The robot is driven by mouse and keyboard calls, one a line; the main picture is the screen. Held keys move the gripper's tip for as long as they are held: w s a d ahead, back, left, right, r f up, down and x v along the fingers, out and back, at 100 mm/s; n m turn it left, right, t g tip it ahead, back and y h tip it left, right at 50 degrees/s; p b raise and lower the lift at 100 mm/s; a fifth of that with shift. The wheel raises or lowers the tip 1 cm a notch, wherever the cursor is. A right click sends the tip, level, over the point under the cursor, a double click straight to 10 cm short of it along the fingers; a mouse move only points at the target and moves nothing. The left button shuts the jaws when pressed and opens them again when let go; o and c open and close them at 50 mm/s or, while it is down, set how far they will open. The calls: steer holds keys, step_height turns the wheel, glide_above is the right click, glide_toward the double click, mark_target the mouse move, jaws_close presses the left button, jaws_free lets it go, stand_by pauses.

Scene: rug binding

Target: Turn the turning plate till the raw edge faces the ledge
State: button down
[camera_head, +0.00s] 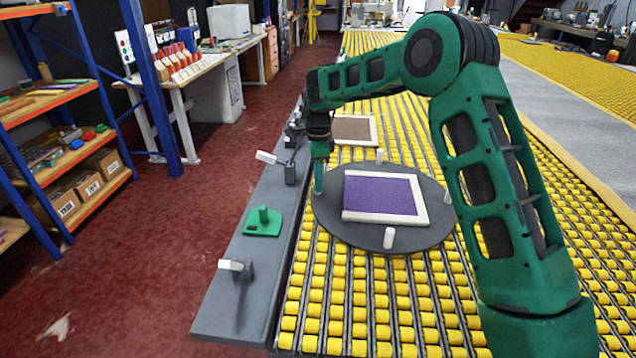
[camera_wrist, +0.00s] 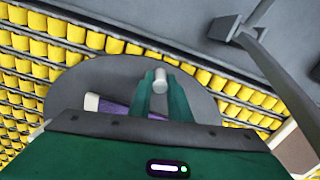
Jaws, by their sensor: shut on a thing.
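The turning plate (camera_head: 335,225) is a dark grey disc on the roller table, with white pegs round its rim. A purple rug (camera_head: 382,194) with cream binding lies on it. Cream strips show along its far, right and near sides; its left side, towards the grey ledge (camera_head: 255,275), shows purple with no clear strip. My gripper (camera_head: 319,185) is at the plate's left rim, beside the ledge. In the wrist view its green fingers (camera_wrist: 160,95) are shut on a white peg (camera_wrist: 160,77); part of the rug (camera_wrist: 115,107) shows behind, mostly hidden by my gripper.
The ledge carries white-tipped arms (camera_head: 232,265) and a green piece (camera_head: 263,222). A brown bound rug (camera_head: 352,129) lies beyond the plate. Other white pegs (camera_head: 389,238) stand on the rim. Yellow rollers (camera_head: 350,330) surround the plate.

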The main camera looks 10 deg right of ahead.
steer(key=shift+a, duration=0.2)
steer(key=c, duration=1.6)
jaws_free()
steer(key=shift+c, duration=0.2)
steer(key=shift+s, duration=0.1)
